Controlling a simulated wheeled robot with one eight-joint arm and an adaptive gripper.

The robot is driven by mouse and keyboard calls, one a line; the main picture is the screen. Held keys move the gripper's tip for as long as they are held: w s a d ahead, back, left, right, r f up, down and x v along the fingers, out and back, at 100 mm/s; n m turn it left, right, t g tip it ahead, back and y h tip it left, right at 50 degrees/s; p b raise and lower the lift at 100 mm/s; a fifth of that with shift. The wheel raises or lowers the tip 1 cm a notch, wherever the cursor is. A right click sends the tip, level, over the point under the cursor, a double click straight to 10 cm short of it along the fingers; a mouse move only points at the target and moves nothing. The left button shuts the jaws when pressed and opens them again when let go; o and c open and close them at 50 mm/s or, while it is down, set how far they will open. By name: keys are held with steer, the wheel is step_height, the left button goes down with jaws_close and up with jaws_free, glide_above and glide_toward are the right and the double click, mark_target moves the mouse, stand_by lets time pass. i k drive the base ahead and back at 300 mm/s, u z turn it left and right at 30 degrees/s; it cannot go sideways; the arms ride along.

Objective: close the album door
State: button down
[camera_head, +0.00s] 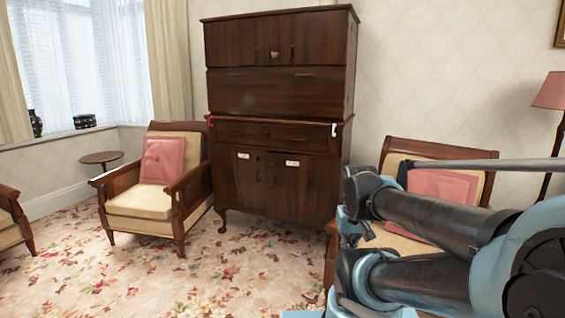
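A tall dark wooden cabinet (280,85) stands against the wall at the centre. Its lower part has a left door (236,188) and a right door (300,192), each with a small white label, the left label (243,155) and the right label (292,163). The labels are too small to read, so I cannot tell which door is the album door. Both lower doors look flush or nearly so; a small gap cannot be ruled out. My arm fills the lower right, in front of an armchair and apart from the cabinet in the picture. I cannot make out my gripper.
An armchair with a pink cushion (163,160) stands left of the cabinet. Another armchair (408,150) is at the right, partly behind my arm. A small round table (101,158) and a pink lamp (550,91) are farther out. The floral carpet (225,270) before the cabinet is clear.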

mark_target(301, 188)
steer(key=u, duration=0.15)
steer(key=i, duration=0.9)
steer(key=u, duration=0.35)
